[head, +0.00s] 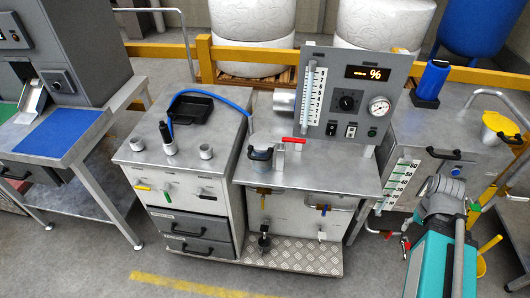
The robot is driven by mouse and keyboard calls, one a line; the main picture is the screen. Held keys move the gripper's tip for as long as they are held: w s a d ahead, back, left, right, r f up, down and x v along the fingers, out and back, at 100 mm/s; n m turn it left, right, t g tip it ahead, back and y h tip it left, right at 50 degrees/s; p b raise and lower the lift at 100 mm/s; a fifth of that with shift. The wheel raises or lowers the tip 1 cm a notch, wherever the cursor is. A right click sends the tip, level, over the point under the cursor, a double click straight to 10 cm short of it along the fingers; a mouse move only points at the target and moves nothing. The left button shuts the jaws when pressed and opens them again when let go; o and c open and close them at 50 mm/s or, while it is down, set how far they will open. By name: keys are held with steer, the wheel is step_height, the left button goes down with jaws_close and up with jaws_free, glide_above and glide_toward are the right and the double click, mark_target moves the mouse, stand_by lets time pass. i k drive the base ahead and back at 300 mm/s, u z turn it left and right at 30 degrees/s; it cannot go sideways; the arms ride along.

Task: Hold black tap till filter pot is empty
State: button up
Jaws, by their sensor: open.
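A small black-handled tap (206,194) is on the front of the left steel cabinet, right of a yellow-handled tap (142,187) and a green one (165,193). Another dark fitting (263,242) hangs low under the middle bench; I cannot tell if it is a tap. A small pot with a dark band (260,158), perhaps the filter pot, stands at the bench's left front edge. Its contents and level cannot be seen. My arm is at the lower right, well apart from these taps. My gripper is not discernible.
A gauge panel (360,100) stands behind the middle bench (310,178), which has a red lever (294,140). A blue hose (210,97) arches over the left cabinet (185,150). A tread-plate step (290,258) lies in front. The floor left of my arm is clear.

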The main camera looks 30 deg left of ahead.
mark_target(264, 227)
steer(key=u, duration=1.35)
